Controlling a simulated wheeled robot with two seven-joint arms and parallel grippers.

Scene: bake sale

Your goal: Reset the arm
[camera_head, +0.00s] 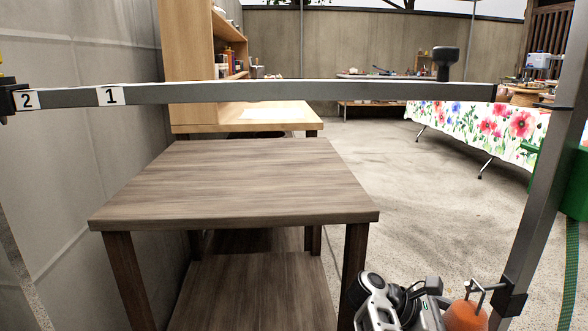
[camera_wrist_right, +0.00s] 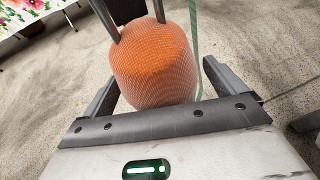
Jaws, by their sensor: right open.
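My right arm and gripper (camera_head: 432,308) show at the bottom right of the head view, low beside the brown table. In the right wrist view the jaws of this gripper (camera_wrist_right: 158,88) stand wide apart. A rounded orange thing with a net-like texture (camera_wrist_right: 152,62) is between or just beyond them; I cannot tell whether they touch it. Two grey prongs reach its top. The orange thing (camera_head: 464,317) also shows in the head view, right of the gripper, below a metal fitting. My left gripper is not in view.
A grey metal bar (camera_head: 300,91) with number labels crosses close in front, joined to an upright post (camera_head: 545,190). The brown table (camera_head: 235,180) is bare. A flowered-cloth table (camera_head: 480,125) stands back right. Open concrete floor lies between; a grey wall is left.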

